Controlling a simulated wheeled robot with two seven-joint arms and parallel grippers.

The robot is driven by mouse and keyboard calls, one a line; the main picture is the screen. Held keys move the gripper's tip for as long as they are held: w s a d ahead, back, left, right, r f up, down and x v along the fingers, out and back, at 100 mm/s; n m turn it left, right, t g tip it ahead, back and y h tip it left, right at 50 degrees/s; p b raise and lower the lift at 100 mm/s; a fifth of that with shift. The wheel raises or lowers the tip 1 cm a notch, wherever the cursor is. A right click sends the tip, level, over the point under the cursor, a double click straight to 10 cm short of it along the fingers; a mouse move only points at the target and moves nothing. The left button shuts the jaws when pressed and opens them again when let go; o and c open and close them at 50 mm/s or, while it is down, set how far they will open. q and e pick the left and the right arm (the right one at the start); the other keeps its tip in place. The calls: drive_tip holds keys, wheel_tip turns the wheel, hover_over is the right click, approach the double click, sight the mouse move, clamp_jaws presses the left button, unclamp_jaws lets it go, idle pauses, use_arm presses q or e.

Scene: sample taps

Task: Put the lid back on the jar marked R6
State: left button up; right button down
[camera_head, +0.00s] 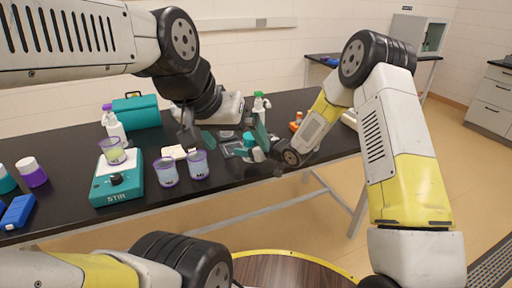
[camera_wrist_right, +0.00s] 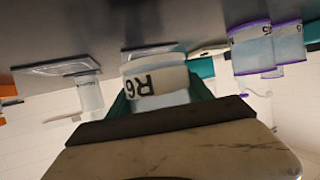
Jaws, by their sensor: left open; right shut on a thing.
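Two purple-rimmed beakers (camera_head: 168,171) (camera_head: 198,164) stand left of the grippers. A teal stirrer (camera_head: 118,182) carries another beaker. A small labelled vessel (camera_wrist_right: 88,94) is near a square plate (camera_wrist_right: 58,66). The dark table (camera_head: 225,182) is clear along its front.

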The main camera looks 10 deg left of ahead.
drive_tip(key=shift+w+a, duration=0.15)
drive_tip(key=shift+w, duration=0.25)
drive_tip(key=shift+f, duration=1.75)
drive_tip(key=shift+f, duration=0.1)
drive_tip(key=shift+c, duration=2.2)
unclamp_jaws()
drive_tip(key=shift+s, duration=0.1)
drive_tip(key=v, duration=1.2)
